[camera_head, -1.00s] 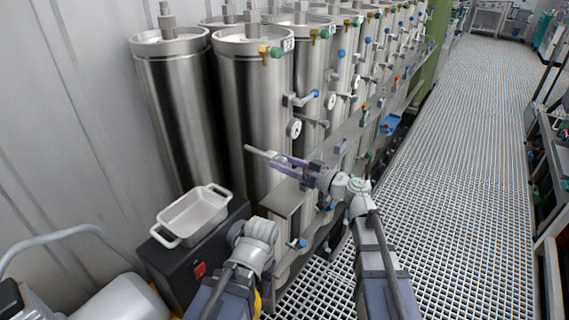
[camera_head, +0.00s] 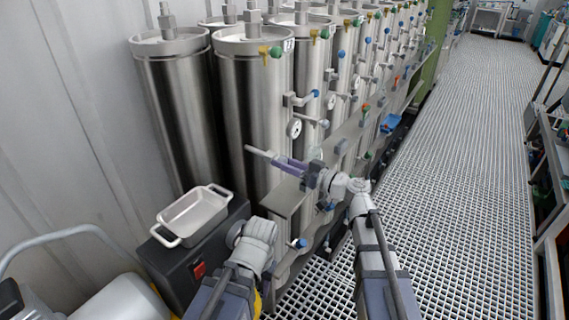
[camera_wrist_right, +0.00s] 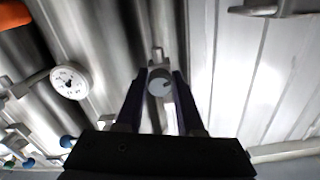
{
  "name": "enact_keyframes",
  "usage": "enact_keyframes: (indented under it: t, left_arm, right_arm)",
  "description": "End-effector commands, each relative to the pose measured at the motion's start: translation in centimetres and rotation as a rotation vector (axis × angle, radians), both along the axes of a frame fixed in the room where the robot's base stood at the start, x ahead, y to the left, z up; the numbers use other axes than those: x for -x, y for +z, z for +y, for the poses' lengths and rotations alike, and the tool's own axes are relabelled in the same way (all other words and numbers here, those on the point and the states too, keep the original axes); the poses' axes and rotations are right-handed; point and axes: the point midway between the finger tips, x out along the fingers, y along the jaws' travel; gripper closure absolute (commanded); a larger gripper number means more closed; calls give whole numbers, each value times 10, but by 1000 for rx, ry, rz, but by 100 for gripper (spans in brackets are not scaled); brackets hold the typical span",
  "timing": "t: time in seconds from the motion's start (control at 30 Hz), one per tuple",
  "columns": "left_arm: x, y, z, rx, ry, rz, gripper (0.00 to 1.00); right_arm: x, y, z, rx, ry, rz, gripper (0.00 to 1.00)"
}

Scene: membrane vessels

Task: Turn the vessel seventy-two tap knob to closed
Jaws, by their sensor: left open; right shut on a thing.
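A tall steel vessel (camera_head: 252,110) stands in the front of the row, with a small number tag (camera_head: 289,45) that I cannot read fully. My right gripper (camera_head: 284,163) is in front of its lower part, with its purple fingers close together. In the right wrist view, the fingers (camera_wrist_right: 158,95) are shut on a round grey knob (camera_wrist_right: 159,82). A thin grey rod (camera_head: 258,151) sticks out leftward beyond the fingers in the head view. My left gripper (camera_head: 240,238) is low, beside the black box; its fingers are hidden.
A white tray (camera_head: 165,239) sits on a black box (camera_head: 222,240) with a red switch. A gauge (camera_head: 294,128) and several coloured knobs are along the vessel row; the gauge also shows in the wrist view (camera_wrist_right: 69,82). The grating floor (camera_head: 455,170) on the right is clear.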

Motion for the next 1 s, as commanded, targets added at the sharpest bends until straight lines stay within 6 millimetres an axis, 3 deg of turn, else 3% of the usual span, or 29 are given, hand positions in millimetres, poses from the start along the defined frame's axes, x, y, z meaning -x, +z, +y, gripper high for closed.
enact_keyframes:
  t: [0.37,1.0]
  left_arm:
    - [0,0,0,0,0,0,50]
    - [0,0,0,0,0,0,50]
  right_arm:
    - [0,0,0,-50,0,69,100]
    - [0,0,0,-386,-1,532,100]
